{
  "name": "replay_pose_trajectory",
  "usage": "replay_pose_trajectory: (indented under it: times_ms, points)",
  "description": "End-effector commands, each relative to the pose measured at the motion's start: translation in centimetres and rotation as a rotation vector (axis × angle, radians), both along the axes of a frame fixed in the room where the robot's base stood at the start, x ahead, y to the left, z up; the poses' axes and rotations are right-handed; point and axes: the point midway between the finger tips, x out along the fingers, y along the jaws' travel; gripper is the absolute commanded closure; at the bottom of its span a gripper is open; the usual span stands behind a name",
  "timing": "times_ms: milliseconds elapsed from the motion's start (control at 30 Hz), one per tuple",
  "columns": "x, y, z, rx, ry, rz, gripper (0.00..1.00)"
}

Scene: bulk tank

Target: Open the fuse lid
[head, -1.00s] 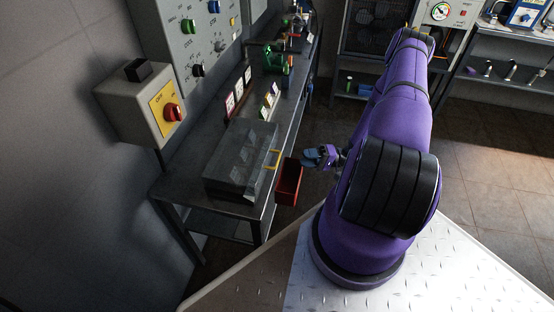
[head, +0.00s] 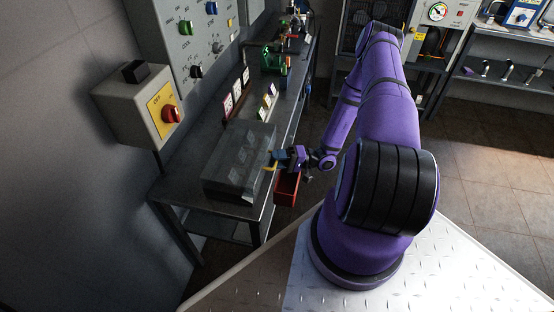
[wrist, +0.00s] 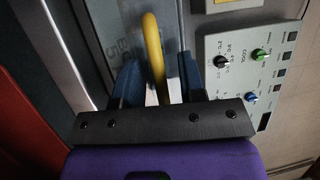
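The fuse lid (head: 238,160) is the smoky, see-through cover of a low grey box on the steel bench, and it lies closed. Its yellow handle (head: 269,167) is on the side facing my arm. In the wrist view the handle (wrist: 155,50) comes down between the two blue fingers of my gripper (wrist: 158,78), with a visible gap on each side. My gripper (head: 274,161) is open around the handle in the head view. The handle's lower end is hidden behind the gripper's dark crossbar in the wrist view.
A red bin (head: 286,189) hangs at the bench edge below my gripper. A grey box with a red rotary switch (head: 171,115) and a control panel (head: 196,45) are on the wall. Small cards (head: 234,95) stand behind the lid on the bench (head: 180,180).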

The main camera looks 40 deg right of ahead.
Motion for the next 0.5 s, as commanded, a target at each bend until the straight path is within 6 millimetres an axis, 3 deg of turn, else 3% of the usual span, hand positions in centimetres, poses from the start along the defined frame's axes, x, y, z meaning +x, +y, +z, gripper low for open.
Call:
replay_pose_trajectory:
  times_ms: [100,267,300,500]
  points:
    - [0.00,-0.01,0.00,0.000,0.000,0.000,0.63]
    - [-0.01,-0.03,0.00,0.000,0.000,0.000,0.97]
    - [-0.01,-0.03,0.00,0.000,0.000,0.000,1.00]
    - [0.00,-0.04,0.03,-0.001,0.000,0.000,1.00]
